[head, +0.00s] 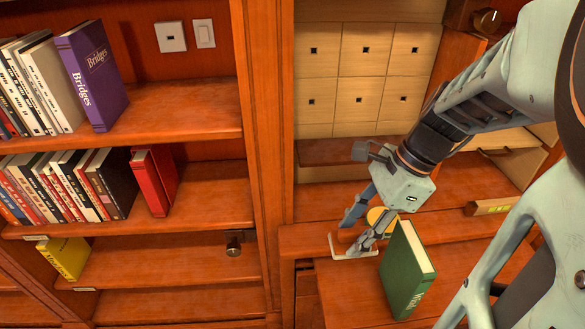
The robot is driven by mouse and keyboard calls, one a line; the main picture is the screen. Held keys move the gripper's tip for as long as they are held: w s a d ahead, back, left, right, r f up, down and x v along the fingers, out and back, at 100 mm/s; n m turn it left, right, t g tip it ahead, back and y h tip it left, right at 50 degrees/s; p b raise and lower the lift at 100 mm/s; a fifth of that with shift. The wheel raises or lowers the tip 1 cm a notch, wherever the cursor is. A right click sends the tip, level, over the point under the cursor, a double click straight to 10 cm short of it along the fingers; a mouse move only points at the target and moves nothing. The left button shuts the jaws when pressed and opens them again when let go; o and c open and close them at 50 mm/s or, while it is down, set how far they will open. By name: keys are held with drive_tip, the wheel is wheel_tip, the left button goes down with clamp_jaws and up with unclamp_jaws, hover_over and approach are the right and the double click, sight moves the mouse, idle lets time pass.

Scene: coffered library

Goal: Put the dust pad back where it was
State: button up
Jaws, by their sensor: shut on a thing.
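My gripper (355,236) is at the right centre of the head view, pointing down at a wooden ledge. Its fingers are shut on what looks like the dust pad (338,246), a flat white base with a brown grip between the fingers. The pad is at the ledge, just left of a green book. I cannot tell whether its base touches the wood. The fingers hide part of the grip and the base.
The green book (404,275) stands close to the right of my gripper. A yellow round thing (377,216) is partly hidden behind the fingers. Small drawers (360,75) rise behind. Bookshelves (200,195) and a wooden upright (263,130) are to the left.

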drive_tip(key=w+f, duration=0.3)
drive_tip(key=w, duration=0.1)
drive_tip(key=w+a+f+b, duration=0.1)
drive_tip(key=w+f, duration=0.2)
drive_tip(key=w, duration=0.1)
drive_tip(key=w+a+f+b, duration=0.1)
drive_tip(key=w+f, duration=0.2)
drive_tip(key=w, duration=0.2)
drive_tip(key=shift+w+a+f, duration=0.1)
drive_tip(key=shift+a+f, duration=0.05)
drive_tip(key=shift+a, duration=0.1)
drive_tip(key=shift+w+f, duration=0.15)
drive_tip(key=shift+f, duration=0.1)
drive_tip(key=shift+w+f+b, duration=0.15)
drive_tip(key=shift+f+b, duration=0.35)
drive_tip(key=shift+f, duration=1.2)
drive_tip(key=shift+f, duration=0.1)
drive_tip(key=o, duration=1)
